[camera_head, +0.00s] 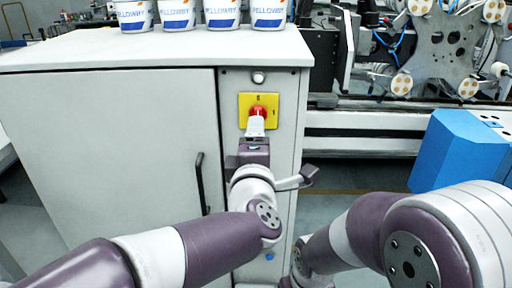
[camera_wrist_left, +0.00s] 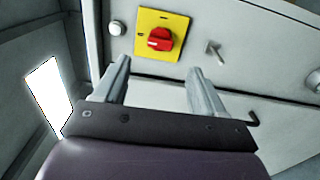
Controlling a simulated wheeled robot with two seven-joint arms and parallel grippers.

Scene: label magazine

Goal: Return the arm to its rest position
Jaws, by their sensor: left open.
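My left arm reaches in from the left in the head view. Its gripper (camera_head: 256,126) points at the cabinet front, just below the red rotary switch (camera_head: 259,111) on its yellow plate (camera_head: 245,101). In the left wrist view the gripper (camera_wrist_left: 160,65) is open, with nothing between its fingers. The red switch (camera_wrist_left: 160,39) shows beyond the fingertips, apart from them, on the yellow plate (camera_wrist_left: 146,20). My right arm (camera_head: 360,235) is folded at the lower right of the head view. Its gripper is not in view.
The grey cabinet (camera_head: 110,140) has a black door handle (camera_head: 201,182) left of my gripper. Several white and blue tubs (camera_head: 178,14) stand on its top. A blue box (camera_head: 456,150) and machinery (camera_head: 440,45) are at the right.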

